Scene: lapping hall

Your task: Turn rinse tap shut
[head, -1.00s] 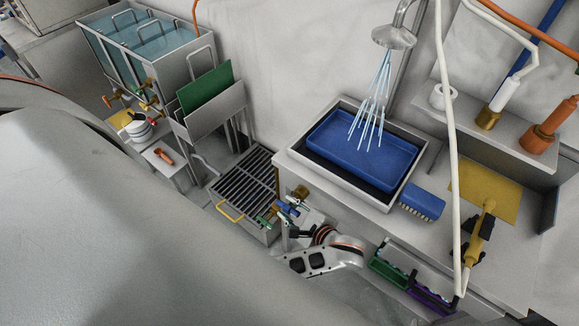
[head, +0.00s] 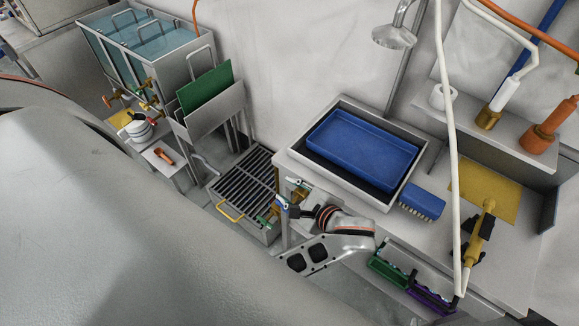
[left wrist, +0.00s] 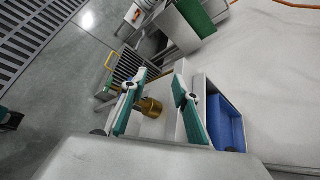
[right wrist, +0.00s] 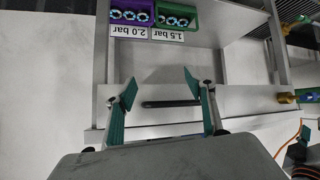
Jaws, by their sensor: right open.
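The rinse tap (head: 302,194) is a brass fitting on the left front of the sink bench. It also shows in the left wrist view (left wrist: 150,107) and at the right edge of the right wrist view (right wrist: 285,97). My left gripper (head: 281,202) is at the tap. In the left wrist view its teal fingers (left wrist: 160,75) stand apart, with the brass beside the left finger; I cannot tell whether they touch. The tap's handle is not clear. The shower head (head: 394,37) gives no visible water above the blue tray (head: 362,149). My right gripper (right wrist: 160,88) is open and empty, facing the bench front.
The tray lies in the sink (head: 300,158), beside a blue brush (head: 422,203). Green (head: 387,268) and purple (head: 430,300) bins sit along the bench front. A slatted grate (head: 243,180) is left of the bench. A white hose (head: 452,150) hangs at the right.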

